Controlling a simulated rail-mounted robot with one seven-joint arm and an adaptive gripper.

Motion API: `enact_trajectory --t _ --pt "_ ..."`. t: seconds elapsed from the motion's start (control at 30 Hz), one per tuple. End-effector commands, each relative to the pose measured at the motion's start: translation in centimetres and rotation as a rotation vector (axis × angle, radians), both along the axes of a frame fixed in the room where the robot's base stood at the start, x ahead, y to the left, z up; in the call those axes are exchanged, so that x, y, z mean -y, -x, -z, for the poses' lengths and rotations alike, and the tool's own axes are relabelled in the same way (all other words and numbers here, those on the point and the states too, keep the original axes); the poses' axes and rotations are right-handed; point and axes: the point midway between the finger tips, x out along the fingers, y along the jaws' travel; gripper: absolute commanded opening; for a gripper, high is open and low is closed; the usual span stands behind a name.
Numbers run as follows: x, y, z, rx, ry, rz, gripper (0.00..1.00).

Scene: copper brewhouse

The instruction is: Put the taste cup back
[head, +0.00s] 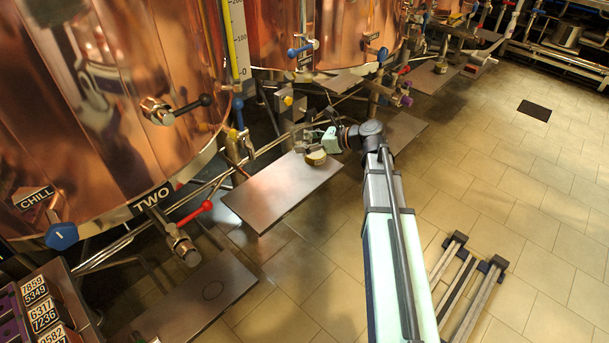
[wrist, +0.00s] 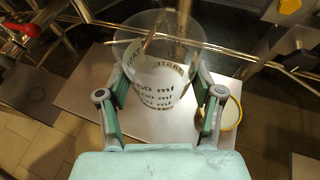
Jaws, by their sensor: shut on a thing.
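The taste cup (wrist: 158,92) is a clear, flared measuring cup with dark lettering and ml marks, seen in the wrist view. My gripper (wrist: 163,82) is shut on it, one finger on each side. The cup is over or on a grey metal shelf plate (wrist: 80,88); I cannot tell if it touches. In the head view my gripper (head: 316,143) is at the far end of this plate (head: 275,195), where the clear cup is hard to make out.
A small round yellow-sided pot (head: 316,158) is close beside my gripper; it shows right of the fingers in the wrist view (wrist: 232,114). A nearer plate (head: 205,305) bears an empty dark ring outline. Copper tanks, valves and pipes (head: 187,210) crowd the left.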

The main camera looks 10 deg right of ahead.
Motion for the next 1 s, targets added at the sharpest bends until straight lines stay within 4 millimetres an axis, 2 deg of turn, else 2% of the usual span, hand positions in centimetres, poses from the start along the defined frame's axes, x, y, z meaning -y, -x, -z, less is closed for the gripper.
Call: enact_trajectory --t 0.03,0.1,0.3,0.57,0.83,1.0 --pt "0.0 0.0 1.8 -0.002 0.000 0.000 0.13" --pt "0.0 0.0 3.5 -0.002 -0.001 0.001 0.13" --pt "0.0 0.0 6.9 0.000 -0.001 0.000 0.13" --pt "0.0 0.0 8.3 0.001 -0.001 0.001 0.13" --pt "0.0 0.0 11.8 0.000 -0.001 0.001 0.13" --pt "0.0 0.0 12.2 0.002 0.000 0.001 0.13"
